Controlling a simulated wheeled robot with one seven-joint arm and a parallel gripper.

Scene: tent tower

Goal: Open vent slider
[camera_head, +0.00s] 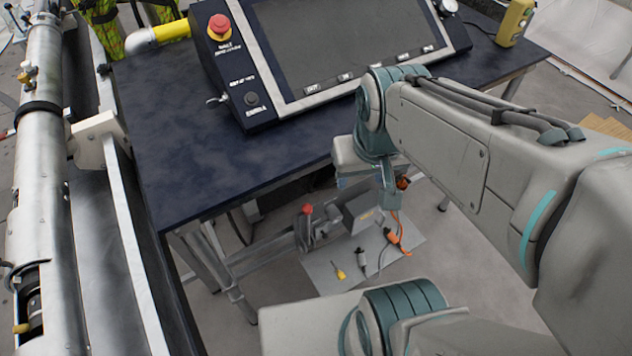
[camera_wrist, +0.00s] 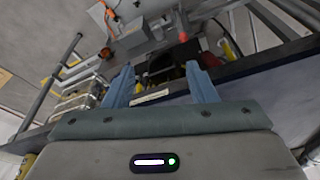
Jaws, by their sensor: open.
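I cannot pick out a vent slider for certain in either view. A long metal tube (camera_head: 38,150) with fittings and an opening low on it runs down the left side of the head view. My gripper (camera_wrist: 163,76) is open in the wrist view, its two blue-grey fingers apart with nothing held between them. In the head view my wrist is beside the near right edge of the dark table (camera_head: 185,140); the fingertips are not clear there. In the wrist view, the table edge (camera_wrist: 245,66) runs close by the fingers.
A control panel (camera_head: 335,45) with a red stop button (camera_head: 219,26) stands on the table. A yellow handset (camera_head: 514,22) is at the back right. Below the table are a grey box (camera_head: 362,213), an orange cable (camera_head: 397,235) and a red knob (camera_head: 307,209). Bare floor lies right of the table.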

